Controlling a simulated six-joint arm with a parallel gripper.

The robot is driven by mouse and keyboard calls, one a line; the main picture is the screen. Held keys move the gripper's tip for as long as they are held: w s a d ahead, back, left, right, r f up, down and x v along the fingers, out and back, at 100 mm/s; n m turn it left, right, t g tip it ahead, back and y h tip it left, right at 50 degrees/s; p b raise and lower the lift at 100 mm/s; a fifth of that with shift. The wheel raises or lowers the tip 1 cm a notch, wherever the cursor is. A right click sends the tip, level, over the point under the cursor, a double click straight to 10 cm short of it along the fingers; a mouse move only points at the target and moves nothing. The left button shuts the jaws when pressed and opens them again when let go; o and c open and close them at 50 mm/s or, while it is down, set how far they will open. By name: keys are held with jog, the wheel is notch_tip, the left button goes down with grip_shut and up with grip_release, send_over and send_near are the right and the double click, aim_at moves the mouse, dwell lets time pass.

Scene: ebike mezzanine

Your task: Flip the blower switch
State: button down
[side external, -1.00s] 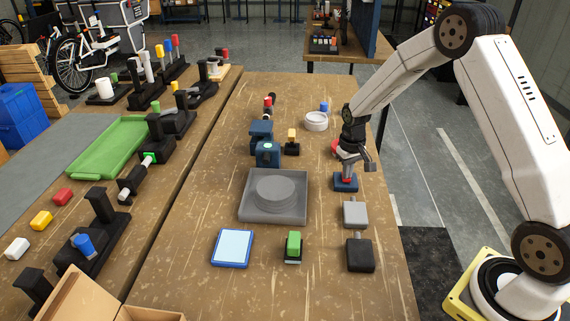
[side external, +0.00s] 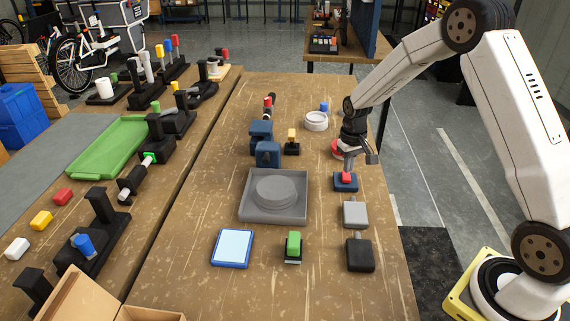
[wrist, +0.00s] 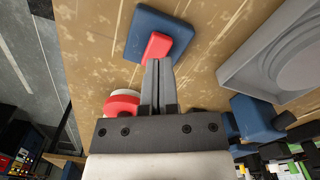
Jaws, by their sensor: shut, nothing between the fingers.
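A switch with a red rocker (side external: 346,178) on a dark blue base (side external: 345,187) sits on the right side of the workbench; I cannot tell from a label whether it is the blower switch. In the wrist view, the red rocker (wrist: 157,46) lies slanted on the blue base (wrist: 135,38). My gripper (side external: 347,170) points down just behind and above the rocker. In the wrist view my gripper (wrist: 158,62) is shut and empty, its tips right beside the rocker's near end; contact cannot be told. The rocker's tilt is unclear.
A red-topped round button (side external: 337,148) stands close behind my gripper. A grey lever box (side external: 355,215) and a black one (side external: 360,255) stand in front. A grey dial tray (side external: 245,210), green rocker switch (side external: 293,245) and blue-framed panel (side external: 231,248) are left. Bench space between them is clear.

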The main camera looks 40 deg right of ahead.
jog(key=shift+r, duration=2.25)
jog(key=shift+a, duration=0.1)
jog(key=shift+s+a+r, duration=0.1)
jog(key=shift+s+a, duration=0.1)
jog(key=s+a+r+n+t, duration=0.1)
jog(key=s+a, duration=0.5)
jog(key=s, duration=0.2)
jog(key=s+a+r+n+t, duration=0.1)
jog(key=s+a+n, duration=0.1)
jog(key=s+a, duration=0.4)
jog(key=s, duration=0.3)
jog(key=shift+a+r+t, duration=0.2)
jog(key=shift+a+t, duration=0.1)
jog(key=shift+a, duration=0.05)
jog(key=shift+w, duration=0.15)
jog(key=m+g, duration=0.3)
send_over(346, 179)
jog(key=shift+s+a+r, duration=0.1)
jog(key=shift+s, duration=0.2)
